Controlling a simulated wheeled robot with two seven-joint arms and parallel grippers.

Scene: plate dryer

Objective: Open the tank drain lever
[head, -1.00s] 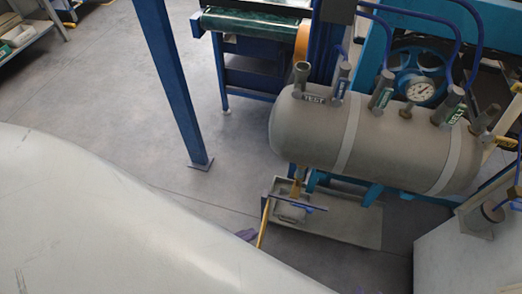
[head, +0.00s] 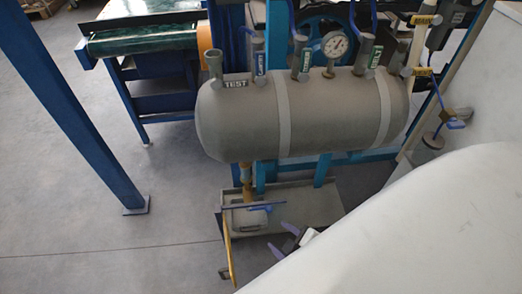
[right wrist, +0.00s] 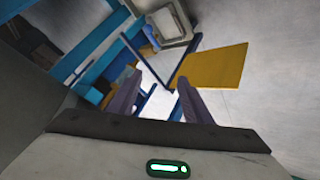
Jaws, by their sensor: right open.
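The grey tank (head: 300,115) lies horizontally in the middle of the head view. A brass drain pipe (head: 246,176) comes down from its underside at the left end. Below it is a small blue part (head: 266,208), which looks like the drain lever, partly hidden by a dark blue bar. A blue part also shows at the top of the right wrist view (right wrist: 150,36). My right gripper (head: 279,240) is open, with purple fingers, below and right of the lever and apart from it. Its fingers also show in the right wrist view (right wrist: 158,98), empty. My left gripper is not visible.
A yellow panel (head: 229,250) hangs from the dark blue bar (head: 235,206), left of my right gripper. A grey tray (head: 310,205) lies under the tank. A blue post (head: 75,105) stands left. Floor between post and tray is clear.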

